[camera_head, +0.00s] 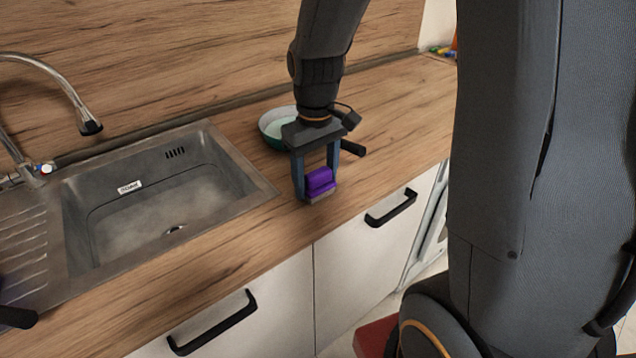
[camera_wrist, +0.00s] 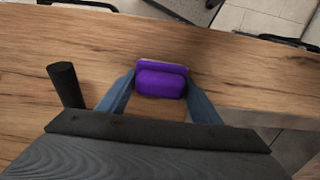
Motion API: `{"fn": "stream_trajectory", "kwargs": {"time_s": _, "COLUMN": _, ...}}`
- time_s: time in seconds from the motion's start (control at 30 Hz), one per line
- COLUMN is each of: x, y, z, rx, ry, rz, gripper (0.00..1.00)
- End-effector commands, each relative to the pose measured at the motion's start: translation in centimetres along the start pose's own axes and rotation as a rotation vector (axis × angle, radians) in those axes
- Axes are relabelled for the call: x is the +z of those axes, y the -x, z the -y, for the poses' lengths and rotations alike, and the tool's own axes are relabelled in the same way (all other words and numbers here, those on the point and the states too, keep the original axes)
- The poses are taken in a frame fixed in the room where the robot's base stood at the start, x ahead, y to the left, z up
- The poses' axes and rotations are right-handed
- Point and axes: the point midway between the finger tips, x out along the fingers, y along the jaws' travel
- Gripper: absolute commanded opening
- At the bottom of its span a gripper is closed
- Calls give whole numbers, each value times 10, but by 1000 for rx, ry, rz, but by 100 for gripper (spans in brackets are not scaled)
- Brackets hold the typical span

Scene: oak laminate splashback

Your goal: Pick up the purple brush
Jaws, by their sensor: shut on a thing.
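The purple brush (camera_head: 320,180) is between the fingers of my gripper (camera_head: 318,188), over the wooden counter near its front edge, to the right of the sink. A paler strip shows along its lower side in the head view. In the wrist view the brush (camera_wrist: 162,79) lies between the two blue-grey fingers of my gripper (camera_wrist: 160,92), which are shut on it. I cannot tell for sure whether the brush touches the counter or is just above it.
A steel sink (camera_head: 262,186) with a tap (camera_head: 60,75) is to the left. Cabinet fronts with black handles (camera_head: 391,208) are below.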

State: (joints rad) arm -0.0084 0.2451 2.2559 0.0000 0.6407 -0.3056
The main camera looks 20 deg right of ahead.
Motion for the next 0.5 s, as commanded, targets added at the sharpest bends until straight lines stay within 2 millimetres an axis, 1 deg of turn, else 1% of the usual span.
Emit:
{"fn": "stream_trajectory", "kwargs": {"time_s": 0.13, "x": 0, "y": 2, "z": 0, "rx": 1, "ry": 0, "rz": -2, "gripper": 36}}
{"fn": "stream_trajectory", "kwargs": {"time_s": 0.27, "x": -1, "y": 16, "z": 0, "rx": 1, "ry": 0, "rz": -4, "gripper": 36}}
{"fn": "stream_trajectory", "kwargs": {"time_s": 0.5, "x": -2, "y": 62, "z": 0, "rx": 2, "ry": 0, "rz": -5, "gripper": 36}}
